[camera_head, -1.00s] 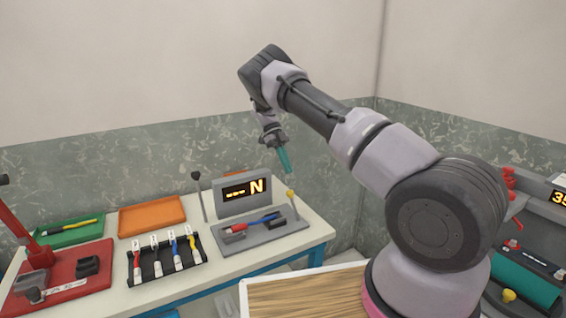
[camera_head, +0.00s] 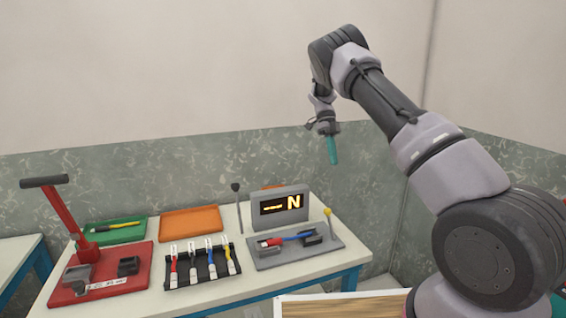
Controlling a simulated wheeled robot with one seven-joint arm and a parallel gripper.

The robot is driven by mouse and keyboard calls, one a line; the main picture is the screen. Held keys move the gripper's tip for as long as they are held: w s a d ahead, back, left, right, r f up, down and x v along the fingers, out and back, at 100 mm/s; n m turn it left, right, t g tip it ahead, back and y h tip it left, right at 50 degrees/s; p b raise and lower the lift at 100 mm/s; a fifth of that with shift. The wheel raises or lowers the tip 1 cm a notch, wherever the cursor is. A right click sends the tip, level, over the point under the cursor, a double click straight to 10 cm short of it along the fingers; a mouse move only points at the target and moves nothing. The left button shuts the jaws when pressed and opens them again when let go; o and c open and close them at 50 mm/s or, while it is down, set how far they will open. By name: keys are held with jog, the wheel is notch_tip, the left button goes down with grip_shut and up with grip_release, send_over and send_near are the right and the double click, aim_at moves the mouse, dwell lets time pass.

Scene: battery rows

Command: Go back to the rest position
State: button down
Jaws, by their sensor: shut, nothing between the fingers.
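My gripper (camera_head: 332,150) hangs from the raised arm in the upper right of the view, its teal fingers pointing down. It is shut with nothing between the fingers. It is in the air, well above the workbench (camera_head: 262,288) and apart from everything on it. The arm is bent, with its elbow high and its links running down to the right edge.
A wooden board (camera_head: 340,305) lies at the bottom. Air around the gripper is clear.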

jog(key=s+d+r+n+t+y, duration=0.25)
jog(key=s+r+n, duration=0.45)
jog(key=r, duration=0.4)
jog(key=s+d+r+n+t+y, duration=0.1)
jog(key=s+d+r+n+t, duration=0.25)
jog(key=s+r, duration=0.6)
jog(key=s+a+r+n+t, duration=0.1)
jog(key=s+r+n+t, duration=0.1)
jog(key=s+n, duration=0.4)
jog(key=s+a+r+n+t, duration=0.1)
jog(key=s+n+t, duration=0.4)
jog(key=s, duration=0.8)
jog(key=shift+s+a+r+n, duration=0.25)
jog(key=shift+r+n, duration=0.45)
jog(key=shift+n, duration=0.25)
